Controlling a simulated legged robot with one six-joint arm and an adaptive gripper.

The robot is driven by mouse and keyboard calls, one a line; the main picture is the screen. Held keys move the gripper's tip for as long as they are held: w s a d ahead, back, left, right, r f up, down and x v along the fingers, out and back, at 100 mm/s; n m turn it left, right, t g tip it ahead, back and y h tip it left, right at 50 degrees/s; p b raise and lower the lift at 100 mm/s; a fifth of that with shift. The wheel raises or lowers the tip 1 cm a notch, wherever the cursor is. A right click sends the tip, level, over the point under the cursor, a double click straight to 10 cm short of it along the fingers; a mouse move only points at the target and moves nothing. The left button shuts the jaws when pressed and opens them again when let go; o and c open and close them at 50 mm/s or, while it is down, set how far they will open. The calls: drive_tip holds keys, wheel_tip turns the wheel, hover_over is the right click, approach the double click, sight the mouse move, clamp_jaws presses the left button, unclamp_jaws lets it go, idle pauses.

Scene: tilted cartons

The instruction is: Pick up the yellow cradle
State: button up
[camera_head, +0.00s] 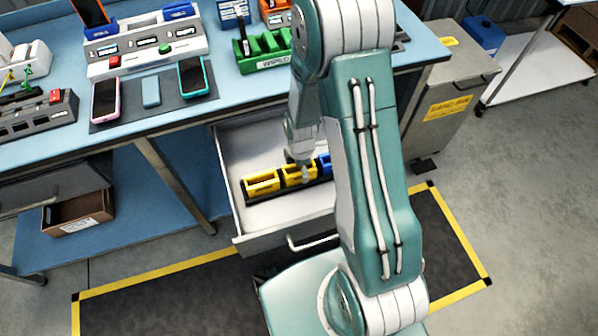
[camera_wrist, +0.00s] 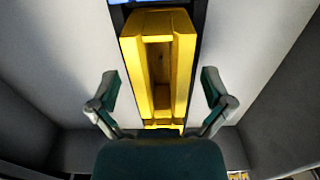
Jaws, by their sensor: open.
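Two yellow cradles sit in a dark row inside the open drawer in the head view, a left one (camera_head: 261,183) and one beside it (camera_head: 291,178). A blue cradle (camera_head: 325,164) is at the right end, partly hidden by my arm. My gripper (camera_head: 304,171) is down over the second yellow cradle. In the wrist view that yellow cradle (camera_wrist: 184,60) is upright between the fingers, with a hollow slot along its middle. My gripper (camera_wrist: 160,82) is open, one finger on each side, apart from the cradle. A bit of blue (camera_wrist: 117,2) shows at the top edge.
The drawer (camera_head: 240,225) is pulled out under the blue workbench (camera_head: 240,95), and its pale walls flank my gripper. Phones, a green rack (camera_head: 262,52) and devices stand on the bench. A grey bin (camera_head: 445,95) is at right.

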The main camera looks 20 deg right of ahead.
drive_tip(key=shift+f, duration=0.35)
drive_tip(key=c, duration=1.2)
drive_tip(key=shift+r, duration=0.1)
